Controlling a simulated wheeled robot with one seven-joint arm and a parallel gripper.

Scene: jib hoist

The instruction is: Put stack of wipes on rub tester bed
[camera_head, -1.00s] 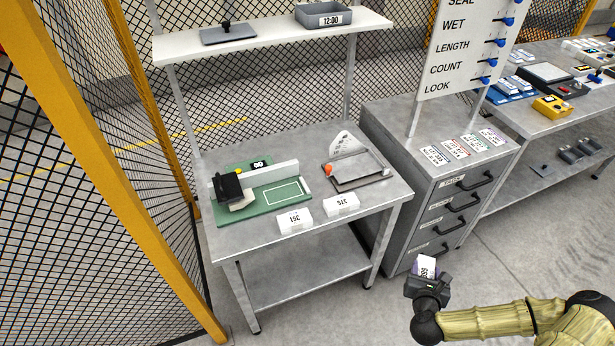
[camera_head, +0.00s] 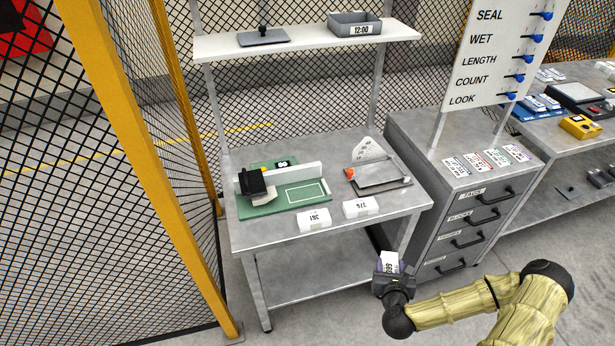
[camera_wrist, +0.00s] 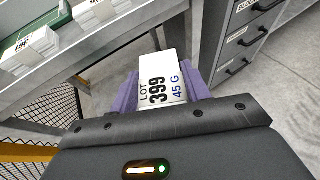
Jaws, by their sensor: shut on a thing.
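My gripper (camera_head: 391,266) is shut on a white stack of wipes (camera_wrist: 162,84). In the wrist view the stack reads "LOT 399 45 G" and sits between purple finger pads. In the head view the gripper is low, in front of the table's right front corner. The rub tester (camera_head: 254,183) seems to be the green-based device on the table, with a black block at its left. Its bed (camera_head: 304,194) appears to be the green area outlined in white. Two other white stacks, marked 361 (camera_head: 314,220) and 376 (camera_head: 361,208), lie along the table's front edge.
A grey tray-like device with a curved scale (camera_head: 380,176) stands right of the green device. A shelf (camera_head: 300,42) above holds a grey bin marked 12:00 (camera_head: 354,24). A drawer cabinet (camera_head: 470,230) stands close on the right. Yellow-framed mesh fencing (camera_head: 125,140) is on the left.

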